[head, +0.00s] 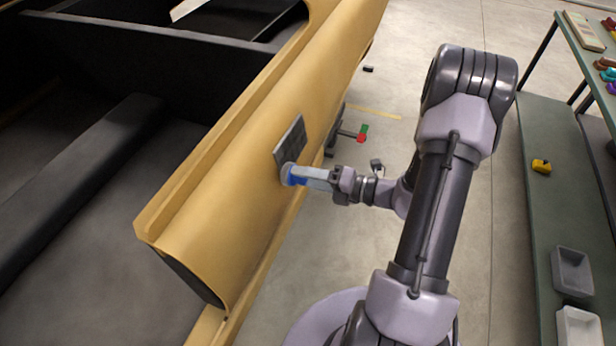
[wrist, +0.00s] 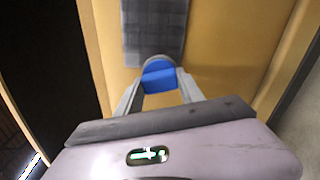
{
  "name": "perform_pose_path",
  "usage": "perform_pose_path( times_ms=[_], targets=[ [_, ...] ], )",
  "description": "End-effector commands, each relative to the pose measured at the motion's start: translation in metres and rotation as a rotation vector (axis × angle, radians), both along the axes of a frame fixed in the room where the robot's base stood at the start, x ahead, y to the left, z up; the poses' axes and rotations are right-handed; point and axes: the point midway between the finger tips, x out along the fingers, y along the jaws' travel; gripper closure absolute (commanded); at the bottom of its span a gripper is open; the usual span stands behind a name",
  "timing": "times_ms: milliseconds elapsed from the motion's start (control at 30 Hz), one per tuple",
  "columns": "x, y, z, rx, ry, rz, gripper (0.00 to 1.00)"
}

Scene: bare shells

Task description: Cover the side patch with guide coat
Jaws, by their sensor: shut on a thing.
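The side patch (head: 291,141) is a dark grey rectangle with a faint grid on the outer face of the yellow body shell (head: 215,165). It also shows at the top of the wrist view (wrist: 154,28). My gripper (head: 305,177) is shut on a round blue applicator with a grey disc face (wrist: 158,74). The applicator is at the lower edge of the patch, with its disc towards the panel. I cannot tell whether it touches. The fingers hide part of the blue body.
A green bench (head: 545,220) at the right holds a small yellow item (head: 541,166) and two grey and white trays (head: 572,270). A shelf above it carries several coloured items. A red and green piece (head: 362,134) shows beyond the shell.

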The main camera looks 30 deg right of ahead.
Motion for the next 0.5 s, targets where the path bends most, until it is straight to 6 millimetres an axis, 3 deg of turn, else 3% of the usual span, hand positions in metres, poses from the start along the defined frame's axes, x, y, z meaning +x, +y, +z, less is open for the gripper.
perform_pose_path(
  times_ms=[500],
  targets=[
    [0.0082,0.0063,-0.0018,0.000,0.000,0.001,0.99]
  ],
)
